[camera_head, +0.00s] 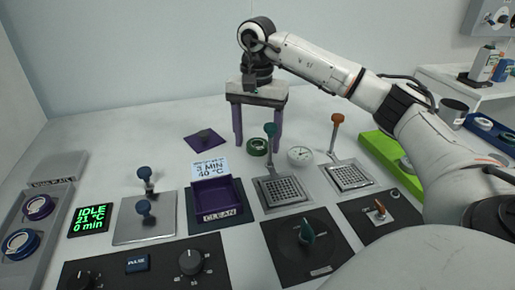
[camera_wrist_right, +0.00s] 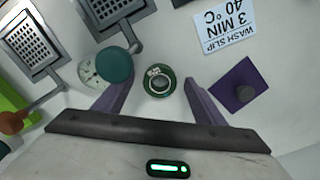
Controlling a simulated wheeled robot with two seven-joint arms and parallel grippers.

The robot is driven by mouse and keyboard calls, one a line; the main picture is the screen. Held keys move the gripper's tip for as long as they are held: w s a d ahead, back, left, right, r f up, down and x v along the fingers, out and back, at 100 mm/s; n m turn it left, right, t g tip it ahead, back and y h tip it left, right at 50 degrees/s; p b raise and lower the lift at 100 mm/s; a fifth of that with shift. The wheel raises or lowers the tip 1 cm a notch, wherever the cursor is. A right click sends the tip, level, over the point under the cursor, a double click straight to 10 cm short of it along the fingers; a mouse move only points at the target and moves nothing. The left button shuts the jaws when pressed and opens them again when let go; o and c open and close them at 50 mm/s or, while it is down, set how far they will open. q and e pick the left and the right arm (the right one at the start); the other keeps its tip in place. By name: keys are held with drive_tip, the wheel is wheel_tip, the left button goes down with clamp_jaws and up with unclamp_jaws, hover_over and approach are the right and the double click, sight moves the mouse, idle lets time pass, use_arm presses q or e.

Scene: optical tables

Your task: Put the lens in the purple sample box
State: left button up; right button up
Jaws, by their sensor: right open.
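A small round green-rimmed piece with a dark centre, which looks like the lens (camera_head: 257,146), lies on the white table; it also shows in the right wrist view (camera_wrist_right: 159,80). My right gripper (camera_head: 257,143) is open, its two purple fingers pointing down on either side of the lens in the picture; I cannot tell its height above it. In the wrist view the lens shows between the fingertips with space on both sides. The purple sample box (camera_head: 218,194) stands open-topped on a dark mat, labelled CLEAN, nearer and left of the lens. My left gripper is not in view.
A purple plate with a knob (camera_head: 205,138) lies left of the lens, a round dial (camera_head: 300,155) right of it. Two perforated baskets with upright handles stand nearer right. Purple (camera_head: 38,207) and blue (camera_head: 20,243) ringed pieces sit in a grey tray. Black control panels line the front.

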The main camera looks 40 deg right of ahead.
drive_tip(key=shift+f, duration=0.15)
drive_tip(key=shift+c, duration=0.3)
drive_tip(key=c, duration=1.2)
